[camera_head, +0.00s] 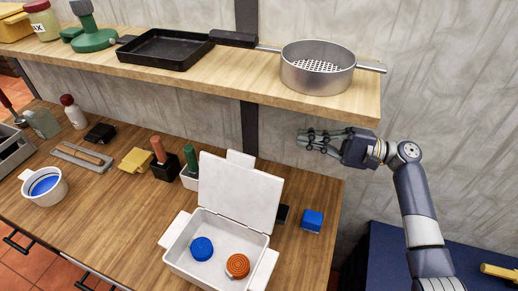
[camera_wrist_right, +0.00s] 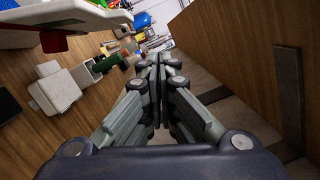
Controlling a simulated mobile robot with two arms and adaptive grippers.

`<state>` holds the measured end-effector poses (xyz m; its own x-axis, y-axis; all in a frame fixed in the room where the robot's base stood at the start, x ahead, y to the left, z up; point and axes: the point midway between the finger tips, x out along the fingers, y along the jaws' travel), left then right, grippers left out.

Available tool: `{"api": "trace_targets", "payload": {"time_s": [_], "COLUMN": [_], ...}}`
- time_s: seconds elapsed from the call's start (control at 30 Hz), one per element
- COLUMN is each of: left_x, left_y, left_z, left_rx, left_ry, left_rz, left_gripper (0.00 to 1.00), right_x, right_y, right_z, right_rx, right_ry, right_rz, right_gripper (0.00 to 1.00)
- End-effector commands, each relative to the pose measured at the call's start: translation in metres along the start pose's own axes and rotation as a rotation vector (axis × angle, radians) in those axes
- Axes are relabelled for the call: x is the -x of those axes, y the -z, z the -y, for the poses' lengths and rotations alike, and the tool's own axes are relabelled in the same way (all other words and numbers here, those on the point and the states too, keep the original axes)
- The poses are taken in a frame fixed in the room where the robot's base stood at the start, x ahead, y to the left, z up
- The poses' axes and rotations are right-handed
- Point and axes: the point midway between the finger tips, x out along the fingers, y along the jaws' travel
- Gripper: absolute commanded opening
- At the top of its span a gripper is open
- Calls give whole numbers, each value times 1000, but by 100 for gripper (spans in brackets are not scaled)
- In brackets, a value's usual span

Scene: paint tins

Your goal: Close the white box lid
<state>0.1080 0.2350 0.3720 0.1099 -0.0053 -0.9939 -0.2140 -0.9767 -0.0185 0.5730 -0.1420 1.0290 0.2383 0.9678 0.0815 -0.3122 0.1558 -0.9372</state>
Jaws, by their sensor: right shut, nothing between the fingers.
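The white box (camera_head: 217,253) stands on the wooden table near its front right part. Its lid (camera_head: 240,190) is raised, standing up at the back of the box. A blue round item (camera_head: 202,248) and an orange round item (camera_head: 237,265) lie inside. My right gripper (camera_head: 303,138) is shut and empty. In the head view it appears above and right of the lid, below the shelf's right end, apart from the lid. Its closed fingers also show in the right wrist view (camera_wrist_right: 160,62). My left gripper is not in view.
A wooden shelf (camera_head: 230,78) holds a black pan (camera_head: 166,48) and a metal strainer (camera_head: 317,68) above the gripper. A blue block (camera_head: 312,221) sits right of the box. Dark and white containers with handled tools stand left of the lid.

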Motion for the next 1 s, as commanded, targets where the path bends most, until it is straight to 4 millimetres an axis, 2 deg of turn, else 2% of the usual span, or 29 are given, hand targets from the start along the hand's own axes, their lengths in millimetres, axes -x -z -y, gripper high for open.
{"api": "trace_targets", "payload": {"time_s": [0.03,0.33,0.47,0.6,0.77,1.0], "left_x": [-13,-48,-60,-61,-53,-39], "left_y": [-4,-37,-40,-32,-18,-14], "left_z": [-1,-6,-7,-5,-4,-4], "left_rx": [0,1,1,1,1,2], "left_ry": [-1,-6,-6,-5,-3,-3], "left_rz": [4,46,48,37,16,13], "left_gripper": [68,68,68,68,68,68], "right_x": [1,4,5,1,-20,-72], "right_y": [4,16,20,20,19,18], "right_z": [-13,-48,-58,-59,-56,-55], "right_rx": [0,0,1,1,0,0], "right_ry": [0,0,0,1,1,2], "right_rz": [1,1,1,2,4,5], "right_gripper": [0,0,0,0,0,0]}}
